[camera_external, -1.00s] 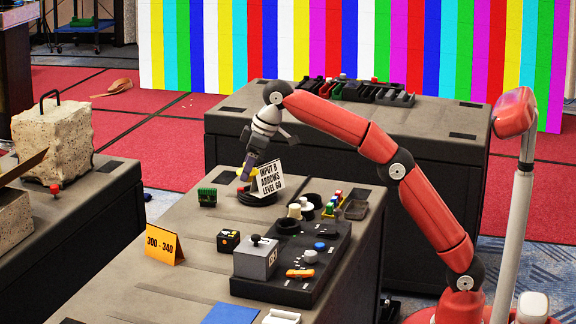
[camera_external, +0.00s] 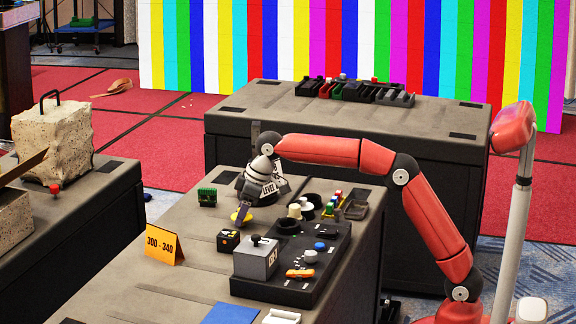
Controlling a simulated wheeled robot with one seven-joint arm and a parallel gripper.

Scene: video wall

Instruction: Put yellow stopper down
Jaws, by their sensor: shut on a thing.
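The yellow stopper (camera_external: 238,216) shows as a small yellow patch at the tip of my gripper (camera_external: 242,217). My gripper is shut on it, low over the near workbench (camera_external: 190,290). The fingers point down and slightly left, just above the small black box with yellow marks. They hide part of the stopper. I cannot tell whether the stopper touches the bench top.
A small black box (camera_external: 228,240) lies just below my gripper. A green block (camera_external: 207,197) is to the left. The black control panel (camera_external: 318,258) is to the right. An orange card (camera_external: 163,245) stands left.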

